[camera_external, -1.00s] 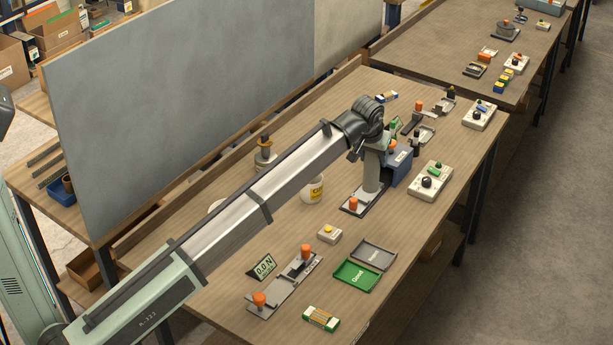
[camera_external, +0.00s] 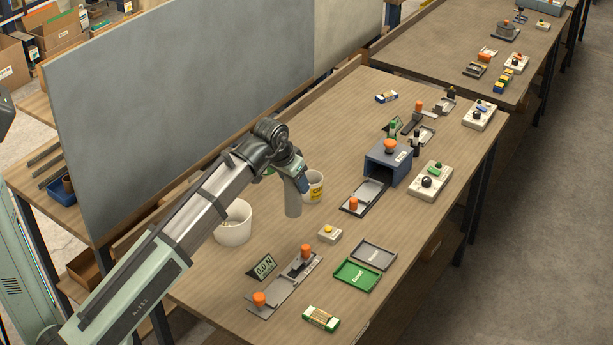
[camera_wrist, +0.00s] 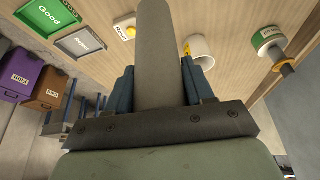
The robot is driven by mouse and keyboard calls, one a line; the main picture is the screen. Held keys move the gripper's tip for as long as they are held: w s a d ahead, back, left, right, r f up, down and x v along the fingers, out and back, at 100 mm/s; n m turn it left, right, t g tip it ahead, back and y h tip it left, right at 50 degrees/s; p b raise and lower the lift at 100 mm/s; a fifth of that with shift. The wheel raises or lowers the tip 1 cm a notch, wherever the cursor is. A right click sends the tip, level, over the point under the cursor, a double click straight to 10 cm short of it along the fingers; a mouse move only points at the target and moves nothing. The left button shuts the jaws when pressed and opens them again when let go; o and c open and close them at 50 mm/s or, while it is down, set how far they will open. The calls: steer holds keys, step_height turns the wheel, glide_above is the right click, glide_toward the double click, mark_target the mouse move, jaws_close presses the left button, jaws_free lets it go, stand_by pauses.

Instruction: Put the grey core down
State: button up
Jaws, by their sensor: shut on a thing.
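The grey core (camera_external: 292,199) is a plain grey cylinder, upright below my gripper (camera_external: 297,174) in the external view. My gripper is shut on it near its top. In the wrist view the grey core (camera_wrist: 157,45) stands between the two blue fingers of my gripper (camera_wrist: 158,82). Its lower end is over a bare part of the table, between a white bucket (camera_external: 233,224) and a white cup with a yellow label (camera_external: 314,188). I cannot tell whether it touches the wood.
A blue box fixture (camera_external: 385,163) with a dark plate stands to the right. A button box (camera_external: 329,234), green tray (camera_external: 356,275) and grey tray (camera_external: 374,254) lie in front. A force display (camera_external: 263,265) stands nearer me. A grey panel (camera_external: 180,90) rises behind.

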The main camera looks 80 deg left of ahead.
mark_target(287, 193)
steer(key=shift+f, duration=5)
steer(key=shift+f, duration=0.1)
steer(key=o, duration=1)
steer(key=shift+o, duration=0.2)
steer(key=v, duration=1.2)
steer(key=shift+a, duration=0.15)
